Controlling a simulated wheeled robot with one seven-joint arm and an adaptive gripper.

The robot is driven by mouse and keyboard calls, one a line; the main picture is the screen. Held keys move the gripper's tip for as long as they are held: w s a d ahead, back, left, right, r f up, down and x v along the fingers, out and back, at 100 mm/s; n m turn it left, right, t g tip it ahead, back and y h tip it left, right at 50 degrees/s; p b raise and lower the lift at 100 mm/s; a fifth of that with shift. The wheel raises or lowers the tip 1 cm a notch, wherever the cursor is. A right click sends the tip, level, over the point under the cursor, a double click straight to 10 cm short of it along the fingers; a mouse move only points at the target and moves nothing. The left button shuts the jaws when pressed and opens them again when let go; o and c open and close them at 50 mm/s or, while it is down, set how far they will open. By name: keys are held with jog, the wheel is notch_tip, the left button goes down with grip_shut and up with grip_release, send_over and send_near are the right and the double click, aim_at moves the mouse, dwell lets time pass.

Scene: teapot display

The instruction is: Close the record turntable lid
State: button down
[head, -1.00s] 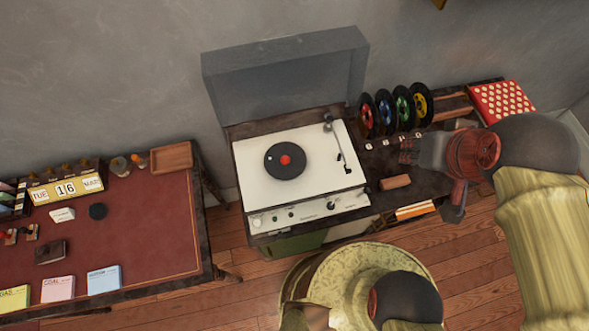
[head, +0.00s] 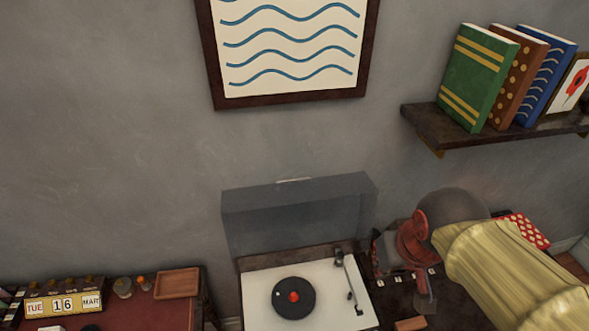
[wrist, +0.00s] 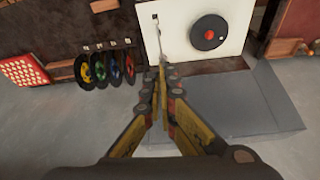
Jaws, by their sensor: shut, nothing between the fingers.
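The white record turntable (head: 262,311) stands at the bottom middle of the head view with a black record (head: 294,297) on it. Its translucent grey lid (head: 300,215) stands raised at the back, near the wall. In the wrist view the turntable (wrist: 185,45) is at the top, and the open lid (wrist: 235,108) is below it at the right. My gripper (wrist: 158,70) is shut and empty, its tips by the tonearm side of the turntable. In the head view my gripper (head: 388,252) is right of the lid, its fingers partly hidden.
Several coloured records (wrist: 106,68) stand in a row beside the turntable. A red spotted box (head: 524,231) lies further right. A shelf with books (head: 480,75) and a framed wave picture (head: 290,50) are on the wall. A desk with a calendar (head: 63,304) is at the left.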

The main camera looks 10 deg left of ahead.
notch_tip(320, 180, up, 4)
jog(key=n+p, duration=0.2)
send_over(302, 198)
jog(key=shift+y, duration=0.4)
jog(key=shift+m+t, duration=0.3)
jog(key=shift+t, duration=0.6)
jog(key=w+r, duration=0.1)
jog(key=w+a+r, duration=0.1)
jog(key=w, duration=0.1)
jog(key=w+a+r, duration=0.1)
jog(key=shift+w+a+r+b, duration=0.1)
jog(key=shift+w+r+b, duration=0.15)
jog(key=shift+r+b, duration=0.1)
jog(key=b+x, duration=0.1)
jog(key=x, duration=0.8)
jog(key=shift+a, duration=0.1)
jog(key=shift+y, duration=0.3)
